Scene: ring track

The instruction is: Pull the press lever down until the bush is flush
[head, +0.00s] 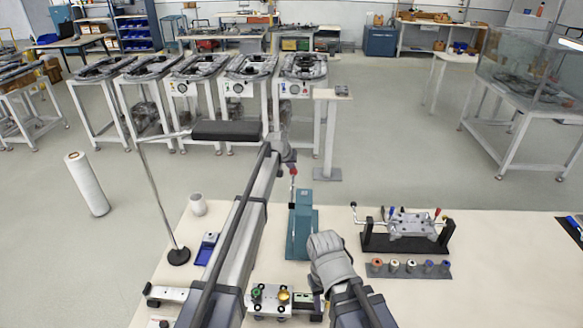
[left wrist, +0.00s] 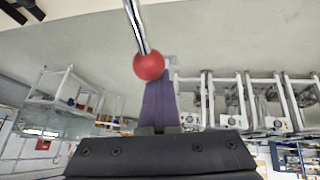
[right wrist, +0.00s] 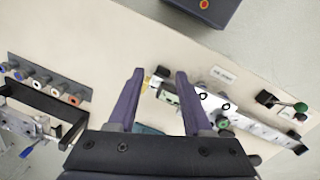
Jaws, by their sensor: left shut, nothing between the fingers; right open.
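The press is a teal block (head: 302,222) standing on the table near its middle. Its lever ends in a red ball (head: 293,171) above the block. In the left wrist view the red ball (left wrist: 149,66) and its chrome rod show close up. My left gripper (head: 290,160) is shut and empty, its fingertips (left wrist: 160,75) right by the ball; I cannot tell whether they touch. My right gripper is open and empty in the right wrist view (right wrist: 158,75), above the table beside the press. The bush cannot be made out.
A white rail fixture with green and brass knobs (head: 270,298) lies at the front. A black-based clamp fixture (head: 405,232) and a grey strip of coloured bushes (head: 408,268) lie to the right. A lamp on a thin pole (head: 160,200) stands left.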

